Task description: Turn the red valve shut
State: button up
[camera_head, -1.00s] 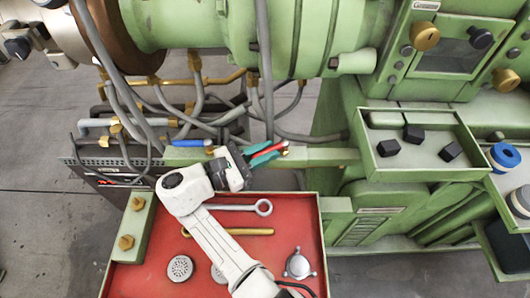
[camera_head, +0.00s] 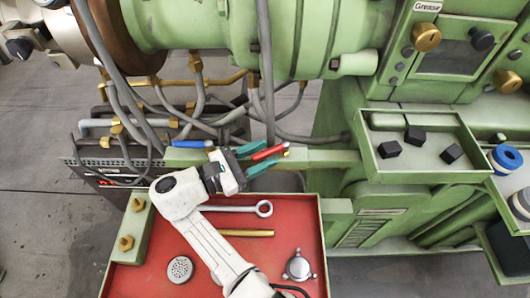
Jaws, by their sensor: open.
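The red valve (camera_head: 268,152) has a lever-like handle on the green rail, with a brass end at its right. My gripper (camera_head: 262,158) has teal fingers, one above and one below the red handle. The fingers are apart, with the handle showing between them. Whether either finger touches the handle cannot be told. A blue valve handle (camera_head: 192,144) lies to the left on the same rail.
Below is a red tray (camera_head: 300,220) with a wrench (camera_head: 235,208), a brass rod (camera_head: 245,233) and round metal parts. A green tray (camera_head: 385,172) with black blocks is at the right. Grey hoses (camera_head: 268,80) hang behind the rail.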

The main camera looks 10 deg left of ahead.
jog(key=b+v, duration=0.1)
jog(key=v, duration=0.8)
jog(key=shift+a, duration=0.15)
